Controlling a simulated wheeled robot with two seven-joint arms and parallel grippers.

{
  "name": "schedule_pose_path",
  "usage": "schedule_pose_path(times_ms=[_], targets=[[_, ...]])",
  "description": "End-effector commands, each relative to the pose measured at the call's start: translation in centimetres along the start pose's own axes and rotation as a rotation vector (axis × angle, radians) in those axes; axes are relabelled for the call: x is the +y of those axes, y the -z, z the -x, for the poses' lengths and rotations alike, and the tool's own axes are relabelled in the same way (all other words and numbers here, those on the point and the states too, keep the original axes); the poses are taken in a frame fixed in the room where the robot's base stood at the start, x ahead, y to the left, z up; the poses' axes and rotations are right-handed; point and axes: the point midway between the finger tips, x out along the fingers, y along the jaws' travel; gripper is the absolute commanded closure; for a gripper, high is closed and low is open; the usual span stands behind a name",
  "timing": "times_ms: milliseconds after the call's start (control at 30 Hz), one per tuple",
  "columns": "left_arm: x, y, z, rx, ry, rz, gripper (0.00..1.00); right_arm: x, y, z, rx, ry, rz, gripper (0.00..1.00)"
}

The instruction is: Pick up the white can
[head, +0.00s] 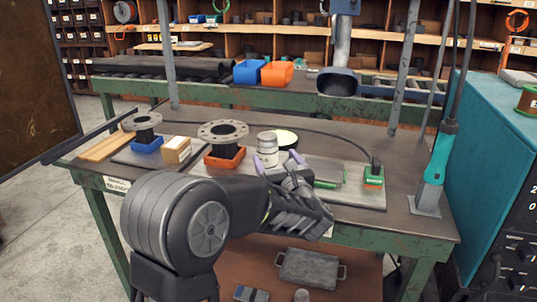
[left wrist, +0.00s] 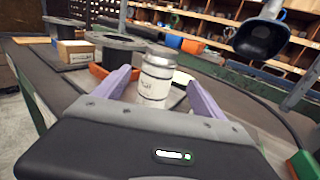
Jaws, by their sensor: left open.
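The white can (head: 267,148) stands upright on the workbench (head: 410,205), just right of a flanged pipe (head: 223,132) in an orange holder. My left gripper (head: 273,161) is open, with its purple fingers at the near side of the can in the head view. In the left wrist view the can (left wrist: 154,80) shows between the two fingers of the gripper (left wrist: 154,92), with its lower part hidden behind the gripper body. I cannot tell whether the fingers touch it. My right gripper is not in view.
A second flanged pipe (head: 146,128) in a blue holder and a cardboard box (head: 177,150) stand left. A green device (head: 374,175) and a teal tool stand (head: 435,165) are on the right. Blue and orange bins (head: 277,73) sit on the bench behind.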

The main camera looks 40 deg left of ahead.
Motion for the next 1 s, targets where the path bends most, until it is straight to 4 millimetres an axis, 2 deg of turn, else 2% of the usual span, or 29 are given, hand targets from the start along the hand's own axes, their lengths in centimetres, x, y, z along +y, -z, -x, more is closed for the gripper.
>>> schedule_pose_path(times_ms=[200,567,900,1000], targets=[[0.1,0.0,-2.1,0.0,-0.001,-0.003,0.19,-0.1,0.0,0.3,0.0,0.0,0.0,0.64],[0.1,-0.1,-2.5,-0.001,-0.001,-0.003,0.19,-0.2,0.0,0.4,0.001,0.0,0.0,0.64],[0.3,-0.2,-6.9,-0.001,-0.001,-0.005,0.19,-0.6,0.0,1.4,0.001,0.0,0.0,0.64],[0.3,-0.1,-7.4,-0.001,0.0,-0.002,0.19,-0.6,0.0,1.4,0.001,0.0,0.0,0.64]])
